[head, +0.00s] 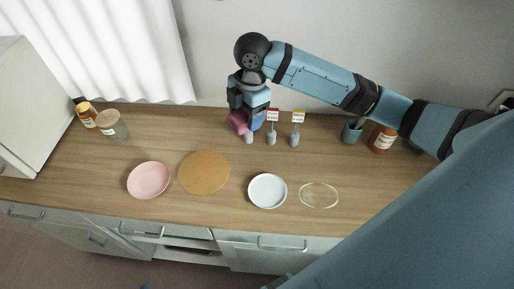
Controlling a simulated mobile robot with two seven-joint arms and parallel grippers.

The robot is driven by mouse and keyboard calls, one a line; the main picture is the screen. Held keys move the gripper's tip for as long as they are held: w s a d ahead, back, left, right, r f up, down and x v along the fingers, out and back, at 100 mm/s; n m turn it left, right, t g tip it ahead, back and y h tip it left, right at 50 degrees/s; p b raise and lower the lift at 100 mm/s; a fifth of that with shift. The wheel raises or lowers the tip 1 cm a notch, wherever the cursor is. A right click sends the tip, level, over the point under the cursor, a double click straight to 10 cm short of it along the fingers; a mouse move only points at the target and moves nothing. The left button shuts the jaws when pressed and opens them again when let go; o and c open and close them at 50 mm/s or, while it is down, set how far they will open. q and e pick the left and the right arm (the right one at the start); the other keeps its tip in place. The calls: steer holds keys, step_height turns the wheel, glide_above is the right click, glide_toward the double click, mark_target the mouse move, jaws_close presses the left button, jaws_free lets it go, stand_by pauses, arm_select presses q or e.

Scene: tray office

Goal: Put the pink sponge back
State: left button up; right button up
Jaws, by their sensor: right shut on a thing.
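The pink sponge (236,122) is at the back middle of the wooden counter, near the wall. My right gripper (247,125) reaches down there from the upper right and is shut on the sponge. The gripper's fingers hide part of the sponge, so I cannot tell whether it touches the counter. A pink plate (149,180) lies empty at the left front. My left gripper is not in view.
Small stands with labels (272,137) (295,139) are just right of the gripper. A round cork mat (204,172), a white plate (267,190) and a clear glass dish (319,195) lie along the front. Jars (112,125) stand left, and a teal cup (352,130) and brown jar (382,138) right.

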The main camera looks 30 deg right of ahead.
glide_above(248, 165)
step_height(248, 165, down, 15)
steer(key=shift+d+f+p, duration=0.1)
steer(key=shift+d+p, duration=0.05)
steer(key=shift+p, duration=0.15)
steer(key=shift+f, duration=2.35)
steer(key=shift+f, duration=0.1)
steer(key=o, duration=0.9)
steer(key=r, duration=0.4)
steer(key=d+r, duration=0.1)
steer(key=r, duration=0.7)
steer(key=shift+w+d, duration=0.1)
steer(key=shift+d, duration=0.3)
